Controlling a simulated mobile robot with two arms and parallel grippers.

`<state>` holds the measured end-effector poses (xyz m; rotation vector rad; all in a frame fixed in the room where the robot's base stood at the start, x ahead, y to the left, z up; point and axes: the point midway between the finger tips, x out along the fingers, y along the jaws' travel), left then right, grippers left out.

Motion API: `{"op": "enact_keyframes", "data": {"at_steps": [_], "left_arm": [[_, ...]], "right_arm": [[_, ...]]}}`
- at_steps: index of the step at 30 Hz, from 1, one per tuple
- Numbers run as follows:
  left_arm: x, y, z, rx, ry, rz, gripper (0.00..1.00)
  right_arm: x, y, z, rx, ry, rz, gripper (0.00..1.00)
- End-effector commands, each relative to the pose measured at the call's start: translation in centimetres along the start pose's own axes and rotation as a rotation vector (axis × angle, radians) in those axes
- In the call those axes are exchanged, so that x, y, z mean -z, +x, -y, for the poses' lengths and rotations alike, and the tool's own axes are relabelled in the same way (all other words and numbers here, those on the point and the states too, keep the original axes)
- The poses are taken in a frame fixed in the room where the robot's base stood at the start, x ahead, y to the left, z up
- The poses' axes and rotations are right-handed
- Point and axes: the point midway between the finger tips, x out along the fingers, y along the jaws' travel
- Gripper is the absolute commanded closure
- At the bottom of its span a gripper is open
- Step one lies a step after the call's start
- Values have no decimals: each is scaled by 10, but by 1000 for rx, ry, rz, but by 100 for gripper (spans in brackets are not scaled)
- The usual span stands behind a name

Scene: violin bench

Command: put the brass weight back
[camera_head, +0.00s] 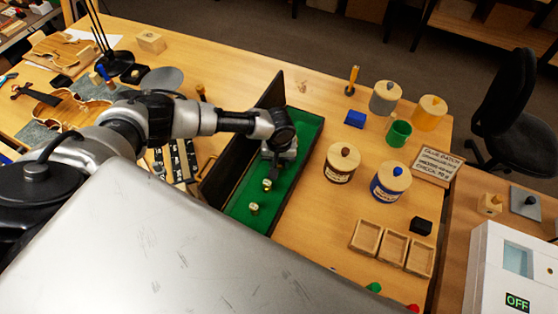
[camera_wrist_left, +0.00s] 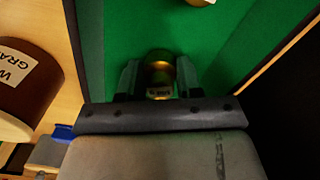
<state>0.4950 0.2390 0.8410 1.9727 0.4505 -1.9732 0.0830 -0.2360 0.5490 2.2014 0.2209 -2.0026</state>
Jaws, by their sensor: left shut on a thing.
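The brass weight (camera_wrist_left: 160,70) sits between the fingers of my left gripper (camera_wrist_left: 158,82), which is shut on it. In the head view my left gripper (camera_head: 275,158) is over the upper-middle part of the green-lined case (camera_head: 305,130), and the wrist hides the held weight there. I cannot tell whether the weight touches the green lining. Two other brass weights, one nearer the middle (camera_head: 267,184) and one lower down (camera_head: 253,209), stand in the case. Part of one brass piece (camera_wrist_left: 203,2) shows at the wrist view's top edge. My right gripper is not in view.
The case's dark open lid (camera_head: 232,150) stands along its left side. A brown-labelled jar (camera_head: 342,163) and a blue jar (camera_head: 390,181) stand to its right. Wooden trays (camera_head: 394,248) and a black block (camera_head: 420,226) lie further right. Violin parts (camera_head: 75,105) lie at left.

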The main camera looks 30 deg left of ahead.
Motion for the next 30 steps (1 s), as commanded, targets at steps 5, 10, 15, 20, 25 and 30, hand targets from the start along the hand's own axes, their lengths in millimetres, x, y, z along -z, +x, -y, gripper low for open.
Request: {"op": "enact_keyframes", "data": {"at_steps": [5, 10, 15, 20, 25, 30], "left_arm": [[0, 9, 0, -1, -1, -1, 94], [0, 9, 0, -1, -1, -1, 94], [0, 11, 0, -1, -1, -1, 56], [0, 11, 0, -1, 0, -1, 40], [0, 11, 0, -1, 0, -1, 40], [0, 2, 0, -1, 0, -1, 40]], "right_arm": [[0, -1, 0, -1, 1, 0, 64], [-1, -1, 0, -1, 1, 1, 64], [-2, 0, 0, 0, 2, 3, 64], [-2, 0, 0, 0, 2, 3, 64], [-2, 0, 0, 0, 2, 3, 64], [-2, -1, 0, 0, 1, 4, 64]]}}
